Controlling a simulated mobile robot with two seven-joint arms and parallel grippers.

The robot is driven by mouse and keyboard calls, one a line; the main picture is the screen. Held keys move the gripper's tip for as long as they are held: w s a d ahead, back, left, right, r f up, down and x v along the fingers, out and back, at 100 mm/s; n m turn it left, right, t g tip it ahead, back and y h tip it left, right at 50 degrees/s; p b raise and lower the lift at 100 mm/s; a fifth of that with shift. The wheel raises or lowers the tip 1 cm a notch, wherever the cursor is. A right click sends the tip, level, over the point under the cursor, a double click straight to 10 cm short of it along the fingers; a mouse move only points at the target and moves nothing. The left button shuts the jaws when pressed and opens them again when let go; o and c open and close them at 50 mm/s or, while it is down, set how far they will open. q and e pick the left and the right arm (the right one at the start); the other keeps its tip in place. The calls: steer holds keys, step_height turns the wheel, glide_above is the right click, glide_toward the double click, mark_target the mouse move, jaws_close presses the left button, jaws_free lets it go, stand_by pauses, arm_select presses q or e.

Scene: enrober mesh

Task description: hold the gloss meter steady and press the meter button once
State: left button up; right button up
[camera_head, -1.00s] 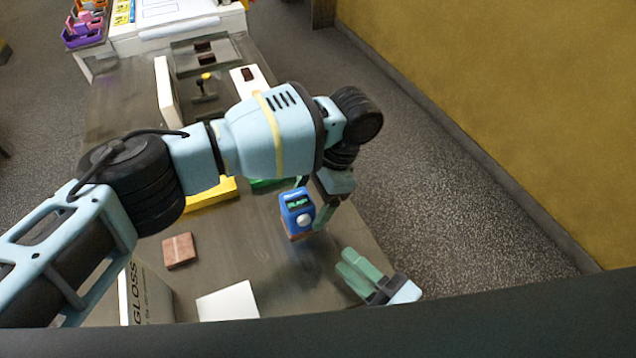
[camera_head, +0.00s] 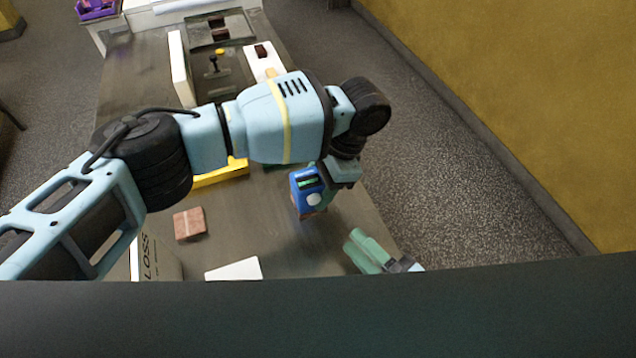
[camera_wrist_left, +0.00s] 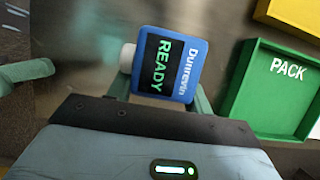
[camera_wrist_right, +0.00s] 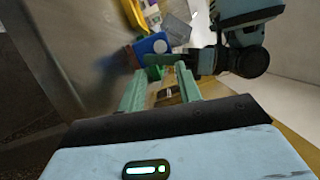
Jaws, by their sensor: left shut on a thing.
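The gloss meter (camera_head: 306,184) is a blue box with a dark screen and a round white button (camera_head: 314,200). My left gripper (camera_wrist_left: 160,85) is shut on it from both sides and holds it over the table. In the left wrist view the meter's screen (camera_wrist_left: 160,65) reads READY in green, and the button sticks out at its left. My right gripper (camera_head: 366,250) is empty, to the lower right of the meter and apart from it. A gap shows between its fingers in the right wrist view (camera_wrist_right: 165,85). The meter also shows beyond these fingers (camera_wrist_right: 150,48).
A green PACK tray (camera_wrist_left: 270,90) and a yellow tray (camera_head: 222,174) lie near the meter. A brown tile (camera_head: 189,224), a white card (camera_head: 235,269) and a box marked with part of GLOSS (camera_head: 160,258) are at the near left. A yellow-topped lever (camera_head: 219,52) stands farther back.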

jaws_close()
stand_by(1.5)
